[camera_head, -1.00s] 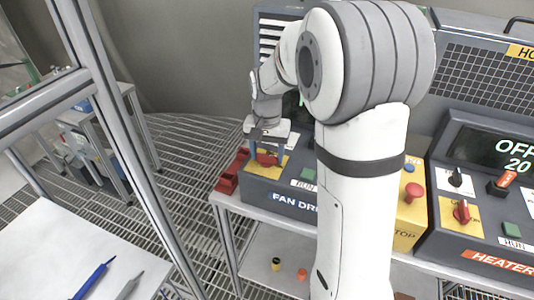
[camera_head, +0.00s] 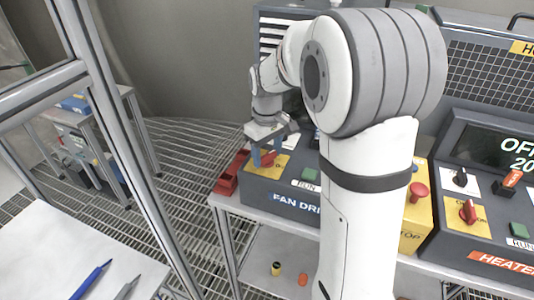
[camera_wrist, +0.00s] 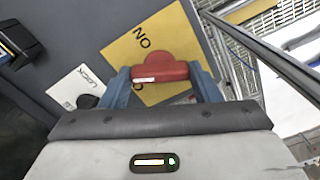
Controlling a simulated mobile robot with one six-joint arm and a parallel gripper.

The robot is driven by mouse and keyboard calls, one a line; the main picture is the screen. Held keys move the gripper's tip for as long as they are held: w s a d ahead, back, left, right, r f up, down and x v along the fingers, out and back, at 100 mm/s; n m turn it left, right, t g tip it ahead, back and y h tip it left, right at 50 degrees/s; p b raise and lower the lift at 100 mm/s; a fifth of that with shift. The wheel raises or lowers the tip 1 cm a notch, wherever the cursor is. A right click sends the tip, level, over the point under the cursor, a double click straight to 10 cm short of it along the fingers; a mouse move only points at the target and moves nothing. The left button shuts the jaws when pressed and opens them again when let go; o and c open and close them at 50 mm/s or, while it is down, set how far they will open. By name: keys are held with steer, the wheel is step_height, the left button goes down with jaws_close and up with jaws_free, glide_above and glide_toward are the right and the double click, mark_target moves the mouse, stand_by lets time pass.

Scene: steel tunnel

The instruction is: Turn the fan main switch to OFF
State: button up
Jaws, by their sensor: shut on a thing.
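The fan main switch is a red rotary knob (camera_wrist: 162,70) on a yellow plate (camera_wrist: 150,35) in the wrist view. It also shows small on the fan drive panel (camera_head: 290,205) in the head view. My gripper (camera_wrist: 163,84) is shut on the knob, with one blue finger at each end of it. In the head view my gripper (camera_head: 264,157) stands over the panel's left part, its hand tilted. The plate's ON lettering shows in the wrist view. Part of the other lettering is hidden by the knob and a finger. The knob sits slanted across the plate.
A small black knob (camera_wrist: 88,101) on a white LOCK label is beside the left finger. A green button (camera_head: 309,174) is right of the plate. A red tray (camera_head: 231,174) lies left of the panel. The heater panel (camera_head: 480,215) stands at right. My arm hides the middle.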

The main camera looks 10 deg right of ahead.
mark_target(267, 154)
steer(key=n, duration=0.5)
steer(key=shift+b, duration=0.35)
stand_by(0.4)
steer(key=o, duration=1)
step_height(267, 154, up, 8)
steer(key=shift+f+b, duration=0.1)
steer(key=shift+b, duration=0.3)
